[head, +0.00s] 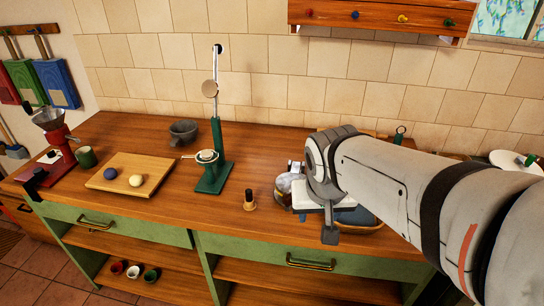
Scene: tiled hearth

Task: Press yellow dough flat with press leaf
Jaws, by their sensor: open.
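A green press (215,165) stands on the wooden counter, left of the middle. A pale yellowish ball (136,180) and a dark purple ball (109,173) lie on a wooden board at the left. My gripper (312,202) is open at the right, well apart from the press, and partly hidden by my own wrist.
A small dark stamp (249,200) stands between press and gripper. A grey mortar (183,132) is behind the board (152,168). A red grinder (58,140) and green cup (86,157) stand at left. Several items lie behind and under my gripper. A shelf (385,18) hangs above.

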